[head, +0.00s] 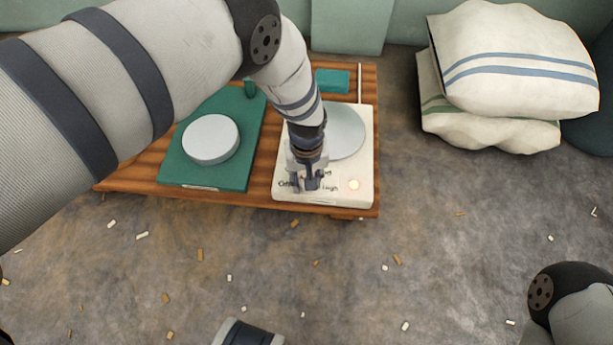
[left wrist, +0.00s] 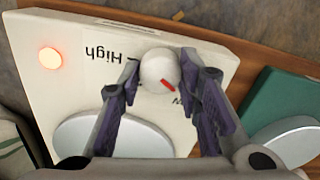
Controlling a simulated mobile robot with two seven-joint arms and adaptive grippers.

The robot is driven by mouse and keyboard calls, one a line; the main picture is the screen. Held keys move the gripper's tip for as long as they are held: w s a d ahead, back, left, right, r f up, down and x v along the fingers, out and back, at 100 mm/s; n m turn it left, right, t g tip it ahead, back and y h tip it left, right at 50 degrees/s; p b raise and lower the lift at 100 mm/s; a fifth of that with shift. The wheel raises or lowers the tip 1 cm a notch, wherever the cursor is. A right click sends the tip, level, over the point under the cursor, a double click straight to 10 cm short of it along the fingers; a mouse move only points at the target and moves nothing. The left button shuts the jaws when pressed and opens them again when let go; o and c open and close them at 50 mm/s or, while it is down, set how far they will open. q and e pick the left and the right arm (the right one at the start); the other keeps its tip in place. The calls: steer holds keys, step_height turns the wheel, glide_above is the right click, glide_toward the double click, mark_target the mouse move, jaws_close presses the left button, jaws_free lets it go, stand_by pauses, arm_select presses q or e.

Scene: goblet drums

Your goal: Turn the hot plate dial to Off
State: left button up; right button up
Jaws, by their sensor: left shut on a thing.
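The cream hot plate (head: 361,184) stands on a wooden board, with a pale round plate (head: 346,130) on top and a lit orange lamp (head: 353,185) at its front right. My left gripper (head: 311,182) is over the hot plate's front, its fingers pointing down at the dial. In the left wrist view the dial (left wrist: 158,69) is a white round knob with a red mark, between the two fingers of my left gripper (left wrist: 160,80), which is shut on it. "High" shows beside the dial; other lettering is partly hidden by the fingers. My right gripper is not in view.
A green device (head: 255,125) with a white round top (head: 211,139) stands left on the wooden board (head: 376,90). A small teal block (head: 332,80) lies behind. Striped sacks (head: 515,60) are stacked at right. Small chips litter the open floor in front.

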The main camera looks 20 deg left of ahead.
arm_select(q)
steer(key=n, duration=0.6)
steer(key=shift+n, duration=0.3)
stand_by(0.4)
steer(key=o, duration=1.1)
steer(key=shift+o, duration=0.2)
step_height(320, 180, up, 12)
